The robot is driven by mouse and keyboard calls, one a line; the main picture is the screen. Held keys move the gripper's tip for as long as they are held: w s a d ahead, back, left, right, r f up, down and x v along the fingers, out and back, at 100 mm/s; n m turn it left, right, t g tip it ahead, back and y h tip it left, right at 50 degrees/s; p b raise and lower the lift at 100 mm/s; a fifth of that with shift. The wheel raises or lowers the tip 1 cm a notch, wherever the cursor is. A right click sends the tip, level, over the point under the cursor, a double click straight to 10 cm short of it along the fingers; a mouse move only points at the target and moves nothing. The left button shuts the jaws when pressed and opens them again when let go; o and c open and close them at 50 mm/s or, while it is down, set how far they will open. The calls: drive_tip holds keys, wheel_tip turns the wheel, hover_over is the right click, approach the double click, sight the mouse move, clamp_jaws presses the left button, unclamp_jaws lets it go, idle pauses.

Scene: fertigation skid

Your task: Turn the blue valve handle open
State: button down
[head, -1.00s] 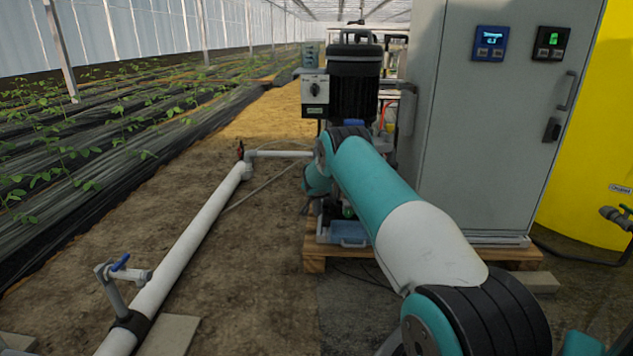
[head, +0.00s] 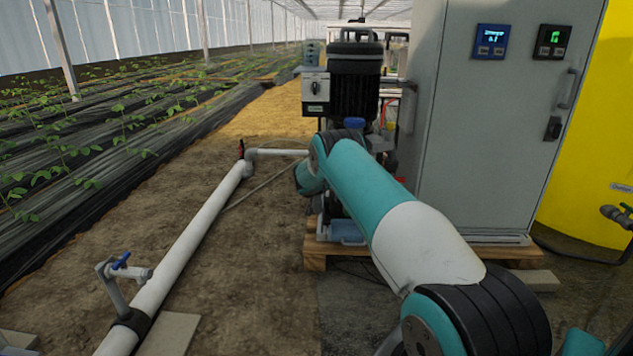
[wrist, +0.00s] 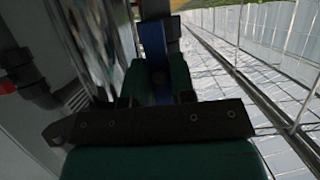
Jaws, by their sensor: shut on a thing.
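In the wrist view, a blue handle (wrist: 154,45) stands between the two dark green fingers of my gripper (wrist: 156,72). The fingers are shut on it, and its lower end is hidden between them. In the head view my gripper is hidden behind my own teal and white arm. A small blue lever (head: 121,261) sits on a tap on the white pipe at the lower left, well away from my arm. A blue piece (head: 354,123) shows just above my arm's far joint, in front of the pump; I cannot tell whether it is the held handle.
A black pump motor (head: 355,92) stands behind my arm, beside a grey cabinet (head: 478,130). A wooden pallet (head: 315,254) lies under the skid. A white pipe (head: 195,224) runs along the soil at left. A yellow tank (head: 590,150) stands at right.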

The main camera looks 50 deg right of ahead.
drive_tip(key=c, duration=1)
unclamp_jaws()
drive_tip(key=shift+c, duration=0.2)
drive_tip(key=p+v, duration=0.7)
drive_tip(key=v, duration=1)
drive_tip(key=shift+s+a, duration=0.15)
drive_tip(key=shift+a, duration=0.05)
